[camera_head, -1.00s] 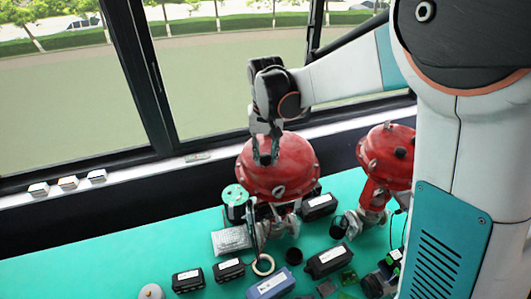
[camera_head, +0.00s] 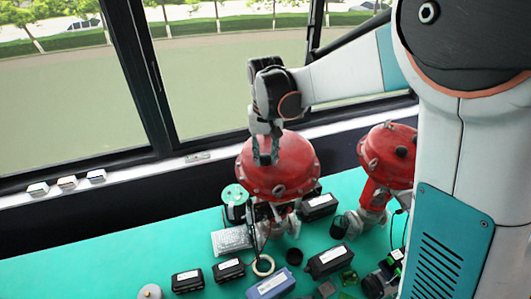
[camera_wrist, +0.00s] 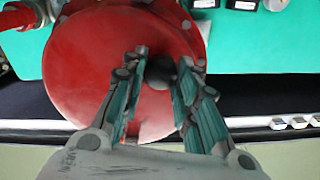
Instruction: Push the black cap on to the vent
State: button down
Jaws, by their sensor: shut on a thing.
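My gripper (camera_head: 266,155) points down over the red domed actuator (camera_head: 278,170) in the head view. In the wrist view my gripper (camera_wrist: 164,68) has its two teal-padded fingers closed around a small dark round thing, which I take to be the black cap (camera_wrist: 160,68). The cap lies over the face of the red dome (camera_wrist: 80,65) in that view. I cannot tell whether it touches the dome. The vent is not clearly visible; the fingers and cap may hide it.
A second red actuator (camera_head: 388,155) with dark stubs stands to the right. Black boxes (camera_head: 326,262), a blue box (camera_head: 270,284), a tan ring (camera_head: 263,265) and a black round piece (camera_head: 294,256) lie on the teal table. The window sill (camera_head: 200,160) runs behind.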

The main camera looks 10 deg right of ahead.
jog(key=shift+f, duration=0.4)
jog(key=c, duration=1.2)
grip_release()
jog(key=shift+o, duration=0.2)
